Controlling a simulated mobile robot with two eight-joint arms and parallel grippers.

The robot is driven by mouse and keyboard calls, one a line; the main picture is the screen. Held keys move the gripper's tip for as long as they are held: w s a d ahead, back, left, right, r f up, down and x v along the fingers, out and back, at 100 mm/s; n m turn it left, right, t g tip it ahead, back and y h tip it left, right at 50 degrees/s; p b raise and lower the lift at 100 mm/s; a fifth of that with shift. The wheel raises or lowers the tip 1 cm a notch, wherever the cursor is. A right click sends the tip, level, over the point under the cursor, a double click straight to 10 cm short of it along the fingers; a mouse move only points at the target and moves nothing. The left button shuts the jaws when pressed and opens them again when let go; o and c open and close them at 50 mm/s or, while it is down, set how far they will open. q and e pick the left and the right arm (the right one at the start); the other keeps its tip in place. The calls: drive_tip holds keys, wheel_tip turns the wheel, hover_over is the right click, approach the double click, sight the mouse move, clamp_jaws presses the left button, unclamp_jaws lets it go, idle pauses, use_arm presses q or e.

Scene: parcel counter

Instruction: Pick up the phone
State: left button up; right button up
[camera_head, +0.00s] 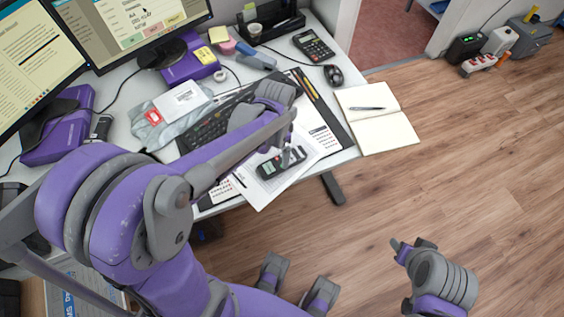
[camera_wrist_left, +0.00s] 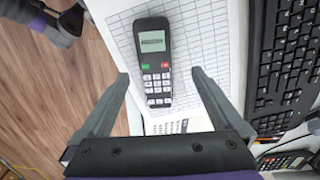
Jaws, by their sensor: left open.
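The phone (camera_head: 281,163) is a dark handset with a small screen and a white keypad. It lies face up on printed sheets near the desk's front edge. In the left wrist view the phone (camera_wrist_left: 153,62) shows almost whole, with a green and a red key. My left gripper (camera_wrist_left: 160,75) is open, its two fingers apart on either side of the phone's lower part in that view. No contact shows. In the head view my left gripper (camera_head: 287,149) is over the phone and hides part of it. My right gripper (camera_head: 398,246) is over the floor, away from the desk.
A black keyboard (camera_head: 206,130) lies behind the sheets, partly under my left arm. An open notebook (camera_head: 375,117) with a pen lies to the right. A calculator (camera_head: 314,46), a mouse (camera_head: 333,76) and a bagged parcel (camera_head: 165,118) are farther back.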

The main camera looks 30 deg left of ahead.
sight(278, 164)
use_arm(q)
drive_tip(key=f, duration=0.5)
drive_tip(key=shift+s+d+f+b, duration=0.25)
drive_tip(key=shift+s+f+b, duration=0.05)
drive_tip(key=shift+s+b, duration=0.1)
clamp_jaws()
drive_tip(key=shift+r, duration=0.1)
